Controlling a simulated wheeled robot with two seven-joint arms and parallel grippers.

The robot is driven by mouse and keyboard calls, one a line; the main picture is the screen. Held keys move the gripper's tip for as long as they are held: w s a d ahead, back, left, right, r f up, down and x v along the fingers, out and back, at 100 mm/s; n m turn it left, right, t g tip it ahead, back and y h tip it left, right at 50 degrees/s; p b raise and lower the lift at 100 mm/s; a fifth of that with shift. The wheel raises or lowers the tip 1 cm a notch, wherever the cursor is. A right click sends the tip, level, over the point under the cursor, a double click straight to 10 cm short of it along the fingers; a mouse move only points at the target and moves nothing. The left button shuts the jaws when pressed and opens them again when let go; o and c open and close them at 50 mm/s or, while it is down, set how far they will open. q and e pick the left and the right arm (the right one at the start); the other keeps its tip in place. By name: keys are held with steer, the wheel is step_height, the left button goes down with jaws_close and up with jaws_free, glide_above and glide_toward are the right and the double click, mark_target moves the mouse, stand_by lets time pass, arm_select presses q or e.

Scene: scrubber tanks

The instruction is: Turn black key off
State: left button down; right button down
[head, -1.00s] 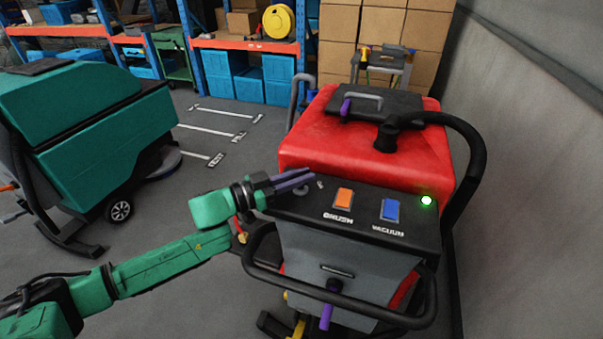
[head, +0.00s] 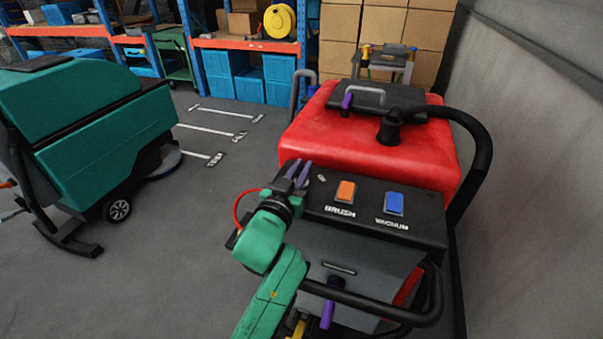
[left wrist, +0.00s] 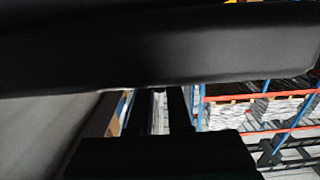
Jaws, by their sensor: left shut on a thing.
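The red and grey scrubber (head: 365,140) stands in front of me with its black control panel (head: 425,222) facing up. An orange brush switch (head: 346,191) and a blue vacuum switch (head: 394,203) sit on the panel. My left gripper (head: 299,174) is at the panel's left end, shut on the black key, which its fingers hide. No lit green lamp shows on the panel's right side. In the left wrist view, my dark fingers (left wrist: 160,108) reach up to a dark surface that fills the top. My right gripper is not in view.
A teal scrubber (head: 85,125) stands at the left. Shelves with blue bins (head: 277,78) and cardboard boxes (head: 382,27) are at the back. A grey wall (head: 535,160) is close on the right. The floor between the machines is open.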

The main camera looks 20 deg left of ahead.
arm_select(q)
steer(key=shift+r, duration=0.1)
stand_by(0.4)
steer(key=c, duration=0.9)
jaws_free()
steer(key=shift+o, duration=0.2)
